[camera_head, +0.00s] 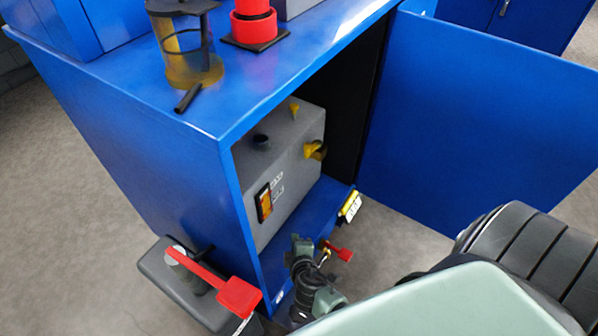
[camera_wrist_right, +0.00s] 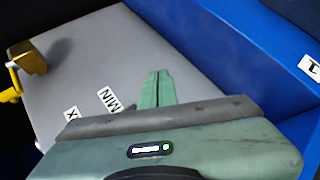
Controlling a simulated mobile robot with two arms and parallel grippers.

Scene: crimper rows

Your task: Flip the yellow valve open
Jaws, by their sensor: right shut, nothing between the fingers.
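The yellow valve (camera_head: 314,150) sits on the side of a grey box (camera_head: 300,125) inside the open blue cabinet. It also shows at the left edge of the right wrist view (camera_wrist_right: 27,62), beside the grey box (camera_wrist_right: 90,60). My right gripper (camera_head: 299,242) is low at the cabinet opening, below and apart from the yellow valve. In the right wrist view its green fingers (camera_wrist_right: 157,88) are closed together and empty, in front of the box face with the MIN label. My left gripper is not in view.
The blue cabinet door (camera_head: 480,110) stands open at the right. A red-handled valve (camera_head: 343,253) is close right of my gripper. A red lever (camera_head: 200,268) lies over a dark grey box at the lower left. A yellow lantern-like object (camera_head: 187,65) and a red cylinder (camera_head: 254,24) stand on the cabinet top.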

